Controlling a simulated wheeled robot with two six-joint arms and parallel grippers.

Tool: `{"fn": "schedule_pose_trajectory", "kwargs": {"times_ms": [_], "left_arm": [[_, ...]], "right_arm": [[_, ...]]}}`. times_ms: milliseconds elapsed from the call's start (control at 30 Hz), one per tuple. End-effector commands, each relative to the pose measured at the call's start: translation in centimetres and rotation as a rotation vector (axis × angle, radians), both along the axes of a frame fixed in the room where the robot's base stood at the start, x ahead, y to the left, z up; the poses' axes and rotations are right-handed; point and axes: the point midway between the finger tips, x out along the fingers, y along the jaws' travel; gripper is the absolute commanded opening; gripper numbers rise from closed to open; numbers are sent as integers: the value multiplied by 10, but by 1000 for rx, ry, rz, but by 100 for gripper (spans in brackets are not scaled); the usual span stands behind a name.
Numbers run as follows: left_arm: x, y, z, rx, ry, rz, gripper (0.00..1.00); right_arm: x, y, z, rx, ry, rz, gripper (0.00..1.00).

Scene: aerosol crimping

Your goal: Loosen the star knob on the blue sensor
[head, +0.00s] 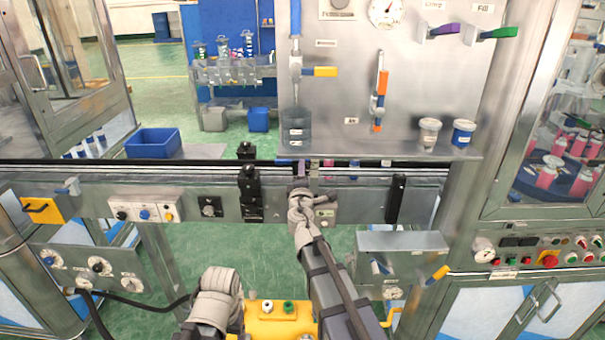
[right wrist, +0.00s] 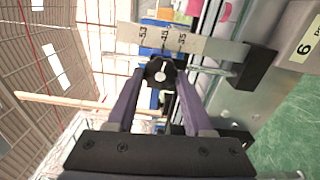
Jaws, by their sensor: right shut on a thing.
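A black star knob (right wrist: 160,72) with a pale mark on its face sits between my right gripper's fingertips in the right wrist view. My right gripper (right wrist: 161,80) is shut on it, one finger on each side. Blue material, likely the blue sensor (right wrist: 150,52), shows just behind the knob and is mostly hidden. In the head view my right gripper (head: 301,197) is at the conveyor's front rail, and the knob is hidden there. My left gripper is not in view; only part of my left arm shows at the bottom.
A numbered scale strip (right wrist: 185,40) runs close behind the knob, with a black block (right wrist: 255,68) at its end. In the head view black brackets (head: 250,192) and (head: 396,199) stand on the rail either side of my gripper. A steel panel (head: 345,100) with valves rises behind.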

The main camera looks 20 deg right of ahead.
Motion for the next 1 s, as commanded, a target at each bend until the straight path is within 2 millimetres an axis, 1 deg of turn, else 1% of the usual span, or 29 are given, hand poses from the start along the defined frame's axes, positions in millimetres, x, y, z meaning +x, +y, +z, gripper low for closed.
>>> {"fn": "schedule_pose_trajectory", "kwargs": {"times_ms": [300,867,900,1000], "left_arm": [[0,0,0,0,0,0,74],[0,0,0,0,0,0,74],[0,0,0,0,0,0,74],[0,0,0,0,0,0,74]], "right_arm": [[0,0,0,-105,30,1,0],[0,0,0,-126,36,1,0],[0,0,0,-125,36,1,56],[0,0,0,-125,36,1,67]]}}
